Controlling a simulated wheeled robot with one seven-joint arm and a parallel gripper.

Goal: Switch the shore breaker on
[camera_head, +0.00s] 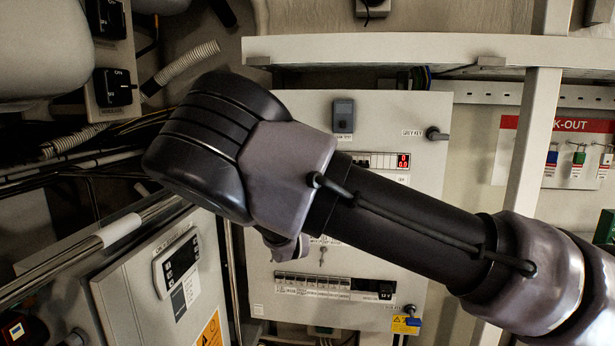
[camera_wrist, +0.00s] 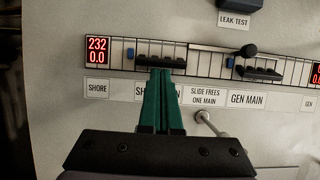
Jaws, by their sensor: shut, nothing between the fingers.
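In the wrist view, the shore main breaker (camera_wrist: 148,62) is set in a strip on a pale panel, with a row of black toggles and a small blue tab at its left. The label below it is partly hidden by my fingers. My gripper (camera_wrist: 161,73) is shut and empty, its green fingertips overlapping the lower edge of the breaker's toggles. Contact cannot be told. A red display (camera_wrist: 97,50) reading 232 and 0.0 sits left of it, above a SHORE label (camera_wrist: 97,88). In the head view, my arm hides the gripper and this breaker.
To the right in the wrist view are the GEN MAIN breaker (camera_wrist: 258,72), a round black knob (camera_wrist: 250,50) and a silver lever (camera_wrist: 207,119).

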